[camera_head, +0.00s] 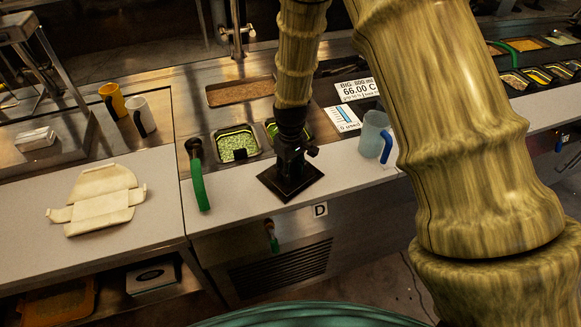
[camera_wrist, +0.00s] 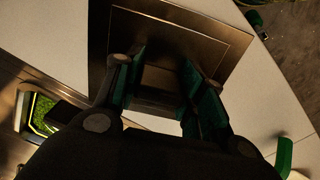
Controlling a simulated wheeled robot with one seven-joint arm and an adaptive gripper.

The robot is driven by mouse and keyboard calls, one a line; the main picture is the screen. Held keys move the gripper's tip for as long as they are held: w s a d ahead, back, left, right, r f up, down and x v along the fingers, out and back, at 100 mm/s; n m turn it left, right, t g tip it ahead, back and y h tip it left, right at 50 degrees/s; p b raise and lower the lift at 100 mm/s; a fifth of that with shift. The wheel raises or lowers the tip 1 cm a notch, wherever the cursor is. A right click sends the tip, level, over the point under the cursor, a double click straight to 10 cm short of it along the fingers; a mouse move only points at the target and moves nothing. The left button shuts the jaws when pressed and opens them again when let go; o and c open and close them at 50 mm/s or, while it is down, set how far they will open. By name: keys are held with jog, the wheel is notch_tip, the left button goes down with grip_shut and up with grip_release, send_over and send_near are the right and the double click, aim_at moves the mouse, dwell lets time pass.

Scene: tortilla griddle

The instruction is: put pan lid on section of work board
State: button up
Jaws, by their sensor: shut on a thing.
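The pan lid (camera_head: 272,186) is a dark, square metal plate. It is below my gripper (camera_head: 291,160), over the front part of the white work board (camera_head: 235,196). In the wrist view the lid (camera_wrist: 208,32) shows a brownish face with a raised inner border. My gripper (camera_wrist: 163,88) has its green-padded fingers shut on the lid's middle part, where the handle is mostly hidden between them. White work board (camera_wrist: 50,35) shows on both sides of the lid. I cannot tell whether the lid touches the board or hovers just above it.
Behind the lid are sunken pans, one with green food (camera_head: 238,146). A green handle (camera_head: 201,190) lies to the left. A blue pitcher (camera_head: 373,135) stands close on the right. A folded cream carton (camera_head: 100,200) lies on the left counter. The board's front edge is near the lid.

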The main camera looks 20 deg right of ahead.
jog(key=shift+f, duration=0.15)
jog(key=o, duration=1.1)
jog(key=shift+c, duration=0.2)
jog(key=shift+r+b, duration=2.1)
jog(key=shift+r, duration=4.1)
